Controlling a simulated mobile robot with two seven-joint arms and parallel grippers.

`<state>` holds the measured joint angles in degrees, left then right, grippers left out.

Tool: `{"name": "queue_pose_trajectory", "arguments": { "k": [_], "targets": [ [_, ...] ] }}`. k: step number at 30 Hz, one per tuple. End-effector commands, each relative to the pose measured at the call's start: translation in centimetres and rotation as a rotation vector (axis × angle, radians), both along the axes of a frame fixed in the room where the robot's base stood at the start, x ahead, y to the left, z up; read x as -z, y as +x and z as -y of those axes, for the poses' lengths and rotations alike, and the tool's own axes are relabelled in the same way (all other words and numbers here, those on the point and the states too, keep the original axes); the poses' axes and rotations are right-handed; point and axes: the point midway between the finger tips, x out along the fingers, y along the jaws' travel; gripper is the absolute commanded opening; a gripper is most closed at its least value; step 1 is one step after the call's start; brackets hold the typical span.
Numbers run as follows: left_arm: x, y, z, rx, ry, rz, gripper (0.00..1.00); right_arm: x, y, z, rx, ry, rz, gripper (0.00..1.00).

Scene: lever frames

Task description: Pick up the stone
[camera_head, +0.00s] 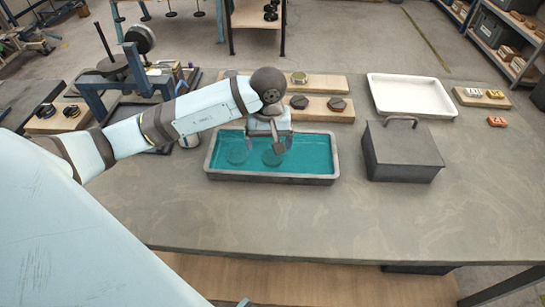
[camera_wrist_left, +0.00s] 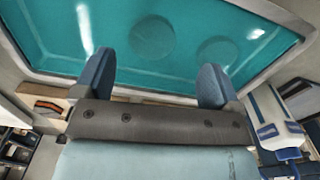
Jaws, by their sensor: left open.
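My left gripper (camera_head: 268,143) is open above a grey-rimmed tray (camera_head: 270,179) of teal liquid. Its two blue fingers also show in the left wrist view (camera_wrist_left: 155,78), spread apart with nothing between them. Two round, flat shapes show faintly in the teal, a left one (camera_head: 237,153) and a right one (camera_head: 272,158), partly hidden by the gripper in the head view. In the wrist view they lie beyond the fingertips. I cannot tell whether either is the stone. No other thing is clearly a stone. My right gripper is not in view.
Behind the tray, wooden boards hold two dark many-sided pieces (camera_head: 299,102) and a round tin (camera_head: 299,78). A lidded grey box (camera_head: 402,152) stands right of the tray, with a white tray (camera_head: 411,97) behind it. The front of the table (camera_head: 330,220) is clear.

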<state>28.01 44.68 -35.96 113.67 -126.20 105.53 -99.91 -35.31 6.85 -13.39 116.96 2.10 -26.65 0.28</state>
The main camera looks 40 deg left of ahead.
Motion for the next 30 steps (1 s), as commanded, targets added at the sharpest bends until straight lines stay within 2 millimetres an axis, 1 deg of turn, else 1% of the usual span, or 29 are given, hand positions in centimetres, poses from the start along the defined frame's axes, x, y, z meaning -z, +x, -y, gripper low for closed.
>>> {"name": "queue_pose_trajectory", "arguments": {
  "k": [5,9,12,16,22,23,24,26,27,29,30],
  "targets": [
    [1.3,0.1,0.3,0.000,-0.003,-0.002,0.89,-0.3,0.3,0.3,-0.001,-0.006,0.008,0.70],
    [3.4,0.5,0.7,-0.001,-0.005,-0.004,0.89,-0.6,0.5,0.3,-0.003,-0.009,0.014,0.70],
    [4.8,0.5,0.6,-0.001,-0.003,-0.003,0.89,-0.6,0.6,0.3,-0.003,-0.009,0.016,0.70],
    [5.6,0.5,0.6,-0.003,-0.001,0.000,0.89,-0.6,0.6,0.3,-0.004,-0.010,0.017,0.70],
    [5.6,0.6,0.5,-0.002,-0.002,0.001,0.89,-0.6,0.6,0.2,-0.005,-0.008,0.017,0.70],
    [5.6,0.5,0.6,-0.002,-0.002,0.001,0.85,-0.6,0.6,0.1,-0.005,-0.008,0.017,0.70],
    [5.6,0.5,0.6,-0.002,-0.002,0.001,0.76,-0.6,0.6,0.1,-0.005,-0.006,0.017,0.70],
    [5.6,0.5,0.6,-0.002,-0.002,0.001,0.62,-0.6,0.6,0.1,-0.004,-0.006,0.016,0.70],
    [5.6,0.5,0.6,-0.002,-0.002,0.001,0.53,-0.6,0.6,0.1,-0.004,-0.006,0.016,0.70],
    [5.6,0.5,0.6,-0.002,-0.002,0.001,0.39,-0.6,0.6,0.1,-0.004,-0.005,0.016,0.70],
    [5.6,0.5,0.6,-0.002,-0.002,0.001,0.34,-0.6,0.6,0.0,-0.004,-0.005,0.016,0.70]
  ]
}}
